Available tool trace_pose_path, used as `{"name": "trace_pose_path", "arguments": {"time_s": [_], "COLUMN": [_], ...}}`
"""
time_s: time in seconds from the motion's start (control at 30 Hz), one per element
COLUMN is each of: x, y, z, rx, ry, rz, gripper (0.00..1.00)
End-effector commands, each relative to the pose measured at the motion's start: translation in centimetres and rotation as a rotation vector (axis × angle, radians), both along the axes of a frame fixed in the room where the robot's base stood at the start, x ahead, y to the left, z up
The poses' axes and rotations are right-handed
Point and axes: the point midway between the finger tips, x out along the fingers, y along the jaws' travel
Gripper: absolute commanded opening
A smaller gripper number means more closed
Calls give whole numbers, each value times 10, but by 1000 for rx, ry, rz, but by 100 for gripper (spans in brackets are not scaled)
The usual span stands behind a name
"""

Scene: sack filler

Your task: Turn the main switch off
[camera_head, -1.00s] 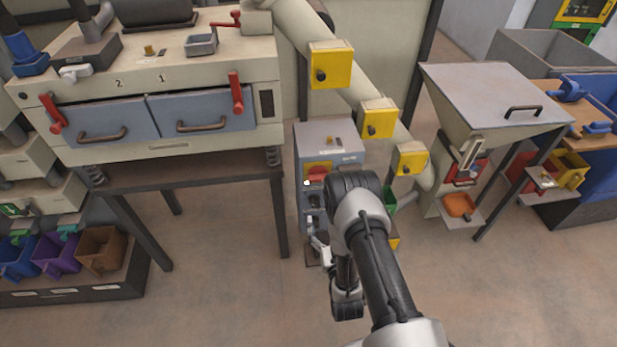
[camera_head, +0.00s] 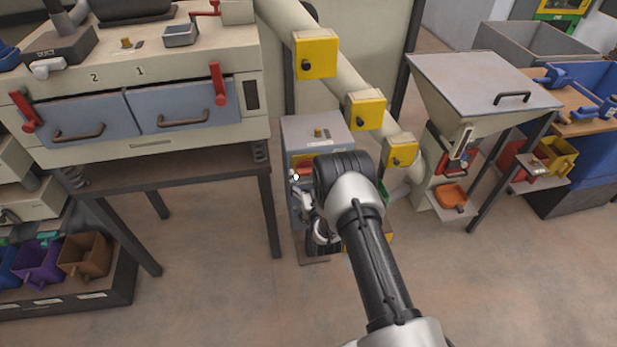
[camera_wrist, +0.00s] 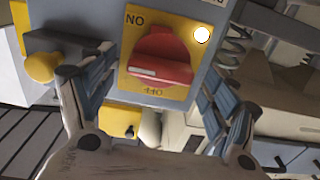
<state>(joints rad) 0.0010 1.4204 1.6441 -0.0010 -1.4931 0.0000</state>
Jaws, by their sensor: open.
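The main switch is a red rotary knob (camera_wrist: 160,57) on a yellow plate (camera_wrist: 133,25), large in the wrist view. Its grip bar lies roughly level, slightly tilted, with a white mark on its left end. "ON" and "OFF" appear upside down, ON at upper left and OFF below. My gripper (camera_wrist: 156,75) is open, one finger left and one right of the knob; contact is not visible.
A round white lamp (camera_wrist: 202,34) glows beside the knob. A yellow button (camera_wrist: 41,67) sticks out left of the left finger. In the head view, a sifter-like bench (camera_head: 170,165) stands left, and yellow boxes (camera_head: 316,56) on a sloping tube and a hopper (camera_head: 480,80) stand right.

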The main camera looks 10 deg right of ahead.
Motion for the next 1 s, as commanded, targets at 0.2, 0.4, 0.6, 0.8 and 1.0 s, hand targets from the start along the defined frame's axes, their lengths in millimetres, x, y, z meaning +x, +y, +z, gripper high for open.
{"name": "trace_pose_path", "arguments": {"time_s": [0.2,0.4,0.6,0.8,1.0], "x": [9,8,8,8,8], "y": [0,0,0,0,0], "z": [0,1,1,1,1], "rx": [0,0,0,0,0], "ry": [0,0,0,0,0], "rz": [0,0,0,0,0], "gripper": [80,79,66,53,39]}}
